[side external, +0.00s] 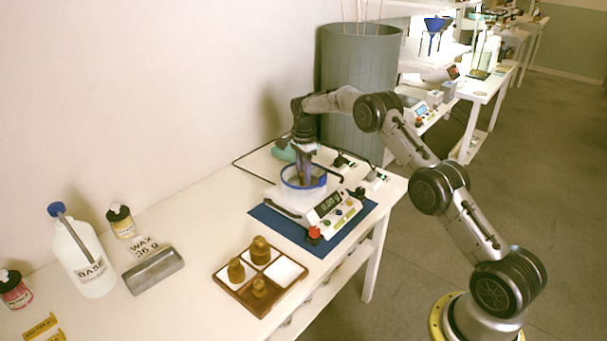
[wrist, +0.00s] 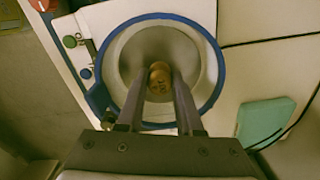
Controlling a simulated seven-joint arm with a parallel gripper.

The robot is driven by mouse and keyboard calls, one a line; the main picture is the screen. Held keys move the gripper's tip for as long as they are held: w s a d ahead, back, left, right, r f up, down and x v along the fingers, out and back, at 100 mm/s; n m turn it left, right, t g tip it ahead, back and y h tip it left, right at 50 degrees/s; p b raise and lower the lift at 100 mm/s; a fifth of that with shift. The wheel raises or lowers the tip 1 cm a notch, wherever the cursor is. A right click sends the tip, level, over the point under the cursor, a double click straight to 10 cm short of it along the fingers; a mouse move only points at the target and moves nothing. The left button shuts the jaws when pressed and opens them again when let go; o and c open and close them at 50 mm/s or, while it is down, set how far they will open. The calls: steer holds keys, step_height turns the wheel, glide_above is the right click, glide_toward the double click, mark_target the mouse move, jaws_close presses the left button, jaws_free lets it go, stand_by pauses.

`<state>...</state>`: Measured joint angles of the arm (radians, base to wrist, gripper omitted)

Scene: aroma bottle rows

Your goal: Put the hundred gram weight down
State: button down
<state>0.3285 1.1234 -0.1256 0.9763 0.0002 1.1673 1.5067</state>
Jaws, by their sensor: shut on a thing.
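My gripper (side external: 303,180) points down inside the blue-rimmed bowl (side external: 321,189) on the scale (side external: 313,213). In the wrist view my gripper (wrist: 159,92) is shut on a small brass-coloured weight (wrist: 159,76), taken to be the hundred gram one. The weight is over the inside of the bowl (wrist: 205,85); I cannot tell whether it touches the bottom. In the side view the fingers and rim mostly hide it. A wooden tray (side external: 238,297) has four compartments; three hold brass weights and the right one is empty.
The scale stands on a blue mat (side external: 275,222). A thin black frame (side external: 250,172) surrounds it at the back. A teal object (wrist: 262,122) lies near the scale. At the left are a BASE bottle (side external: 88,262), a metal scoop (side external: 154,270) and small jars.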

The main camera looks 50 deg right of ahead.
steer(key=c, duration=0.6)
jaws_free()
steer(key=shift+o, duration=0.2)
step_height(320, 180, up, 12)
steer(key=r, duration=0.1)
steer(key=s+a+r+n+t, duration=0.2)
steer(key=s+a+r+n, duration=0.75)
steer(key=r, duration=0.55)
steer(key=s+a+r+n+t, duration=0.1)
steer(key=s+a+n, duration=0.25)
steer(key=s, duration=0.75)
steer(key=s+a+n+t, duration=0.1)
steer(key=s+a+n, duration=0.3)
steer(key=s, duration=0.6)
steer(key=s+a+f+n, duration=0.1)
steer(key=s+f+n, duration=0.1)
steer(key=s, duration=0.3)
steer(key=s+a+f+n+t, duration=0.1)
steer(key=s+a+f+n, duration=0.1)
steer(key=s+f, duration=0.2)
steer(key=shift+s+f+t, duration=0.3)
steer(key=shift+s, duration=0.9)
